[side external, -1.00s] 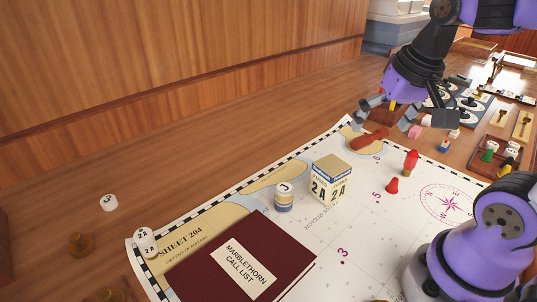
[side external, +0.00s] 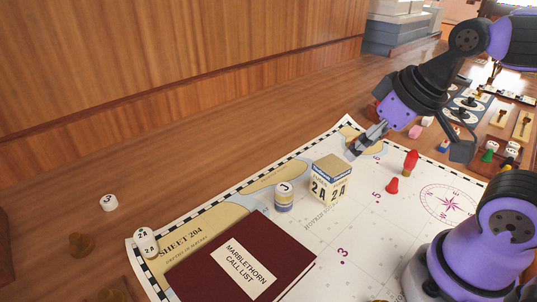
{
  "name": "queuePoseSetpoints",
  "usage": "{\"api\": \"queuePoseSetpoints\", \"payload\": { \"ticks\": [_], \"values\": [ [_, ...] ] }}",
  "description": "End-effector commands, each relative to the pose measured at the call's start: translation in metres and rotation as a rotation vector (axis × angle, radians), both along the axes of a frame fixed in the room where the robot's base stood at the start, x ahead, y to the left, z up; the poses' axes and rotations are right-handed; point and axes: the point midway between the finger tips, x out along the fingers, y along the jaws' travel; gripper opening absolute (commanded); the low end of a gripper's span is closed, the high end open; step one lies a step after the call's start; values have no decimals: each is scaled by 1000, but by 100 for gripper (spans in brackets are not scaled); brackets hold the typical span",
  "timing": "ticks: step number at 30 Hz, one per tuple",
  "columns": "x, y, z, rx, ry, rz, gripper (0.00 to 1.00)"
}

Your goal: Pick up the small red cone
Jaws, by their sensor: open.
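The small red cone (side external: 392,186) stands on the white chart (side external: 372,226), right of the box marked 2A. A taller red piece (side external: 410,161) stands just behind it and to its right. My gripper (side external: 410,154) is open and empty, its fingers spread wide. In the picture the taller red piece lies between the fingertips, with the small cone just below them. I cannot tell exactly how high the fingertips are above the chart.
The box (side external: 330,182) and a round striped canister (side external: 284,197) stand left of the cone. A dark red book (side external: 240,262) covers the chart's near-left part. Small pieces, including a green one (side external: 488,156), and trays lie at right. The chart's middle is fairly clear.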

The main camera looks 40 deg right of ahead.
Motion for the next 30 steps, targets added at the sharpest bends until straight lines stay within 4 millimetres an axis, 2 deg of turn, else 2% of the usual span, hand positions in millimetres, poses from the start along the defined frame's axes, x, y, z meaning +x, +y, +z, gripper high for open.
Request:
{"api": "queuePoseSetpoints", "payload": {
  "ticks": [4,8,12,15,20,27,30],
  "values": [
    [10,-34,-6,-19,128,-97,62],
    [15,-82,-20,-8,298,-207,62],
    [10,-131,-41,45,455,-299,62],
    [3,-155,-54,87,530,-343,62],
    [-5,-172,-68,126,583,-370,62],
    [-10,-170,-105,130,590,-370,62],
    [-11,-170,-114,128,587,-371,62]
  ]
}}
